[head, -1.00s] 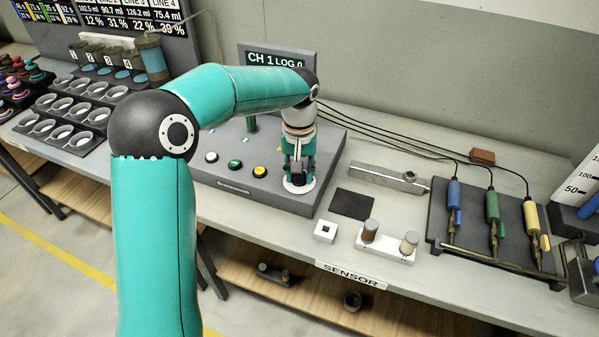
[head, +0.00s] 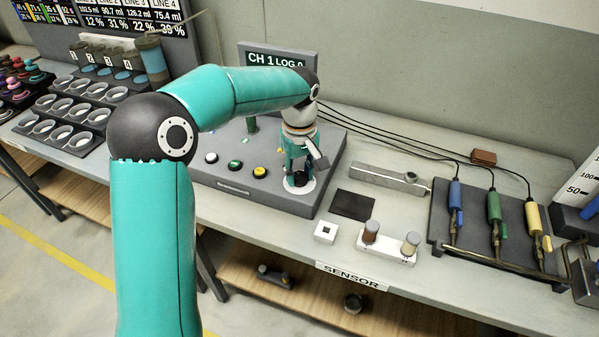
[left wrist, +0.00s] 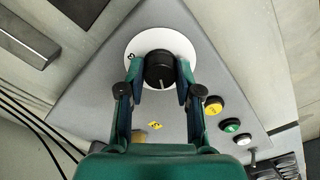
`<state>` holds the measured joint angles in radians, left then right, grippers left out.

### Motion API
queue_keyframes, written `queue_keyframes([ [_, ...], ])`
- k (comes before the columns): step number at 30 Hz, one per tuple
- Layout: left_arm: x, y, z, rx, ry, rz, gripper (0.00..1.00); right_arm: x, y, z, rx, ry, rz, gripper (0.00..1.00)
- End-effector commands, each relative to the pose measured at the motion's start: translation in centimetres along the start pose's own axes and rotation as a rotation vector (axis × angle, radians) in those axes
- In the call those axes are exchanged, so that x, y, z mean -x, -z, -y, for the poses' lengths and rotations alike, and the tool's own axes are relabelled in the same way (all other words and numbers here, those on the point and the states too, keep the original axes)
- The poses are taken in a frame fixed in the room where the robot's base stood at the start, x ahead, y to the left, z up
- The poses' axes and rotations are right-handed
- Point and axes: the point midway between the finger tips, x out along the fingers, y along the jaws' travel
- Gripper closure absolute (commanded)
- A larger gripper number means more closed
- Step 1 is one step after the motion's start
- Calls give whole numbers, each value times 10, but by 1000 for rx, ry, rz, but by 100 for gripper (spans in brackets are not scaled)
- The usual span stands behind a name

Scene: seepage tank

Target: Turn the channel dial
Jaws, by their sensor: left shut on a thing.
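The channel dial is a black round knob with a pale pointer line, on a white disc at the right end of the grey console (head: 235,188). In the left wrist view the dial (left wrist: 160,70) sits between the two fingers of my left gripper (left wrist: 158,75), which is shut on it. In the head view my left gripper (head: 299,176) points down at the dial (head: 300,179) and partly hides it. The screen (head: 275,60) behind the console reads CH 1 LOG 0. My right gripper is not in view.
White, green and yellow buttons (head: 260,172) stand left of the dial. A dark square mat (head: 353,204), a white block (head: 325,232) and a holder with two vials (head: 386,247) lie to the right. Blue, green and yellow probes (head: 492,206) stand farther right.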

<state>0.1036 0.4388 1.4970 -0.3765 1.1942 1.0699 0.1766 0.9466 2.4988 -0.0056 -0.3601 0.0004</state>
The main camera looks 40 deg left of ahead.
Motion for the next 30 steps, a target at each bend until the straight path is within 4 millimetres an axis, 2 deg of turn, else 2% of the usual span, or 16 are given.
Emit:
queue_keyframes([
  [8,2,2,-1,4,-6,-5,100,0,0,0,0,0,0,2],
  [9,2,2,-1,4,-6,-5,61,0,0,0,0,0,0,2],
  [13,2,1,-1,3,-5,-3,41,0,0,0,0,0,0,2],
  [23,2,0,0,1,-2,-1,41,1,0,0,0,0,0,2],
  [26,9,1,-1,1,-3,-2,41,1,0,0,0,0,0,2],
  [30,28,1,-1,0,-6,-3,41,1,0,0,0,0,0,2],
])
